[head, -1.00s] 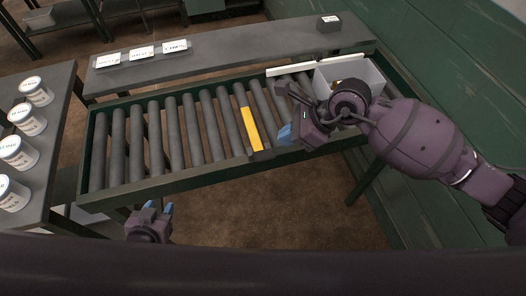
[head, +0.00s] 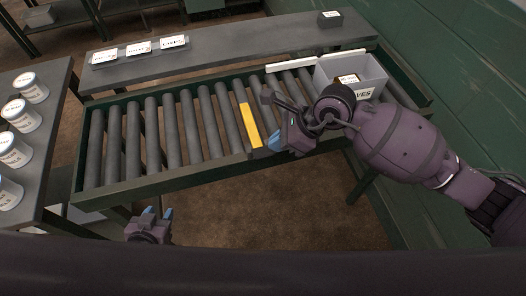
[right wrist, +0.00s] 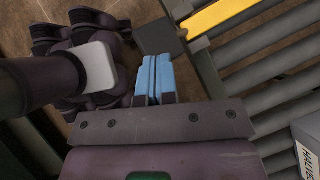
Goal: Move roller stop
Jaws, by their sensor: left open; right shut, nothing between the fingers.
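The roller stop is a yellow bar (head: 249,124) lying along the rollers of the conveyor, with a dark block (head: 262,152) at its front end by the near rail. In the right wrist view the yellow bar (right wrist: 222,14) is at the top right, and the dark block (right wrist: 154,38) is just beyond my fingertips. My right gripper (head: 276,140) is shut and empty, close to the block's right side; its blue fingers (right wrist: 154,76) are together in the wrist view. My left gripper (head: 158,212) is open and empty, low in front of the conveyor.
A grey bin (head: 374,77) with a box inside stands on the rollers at the right, behind my right arm. A white bar (head: 290,63) lies at the conveyor's far edge. White tubs (head: 15,150) stand on the left table. Rollers left of the yellow bar are clear.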

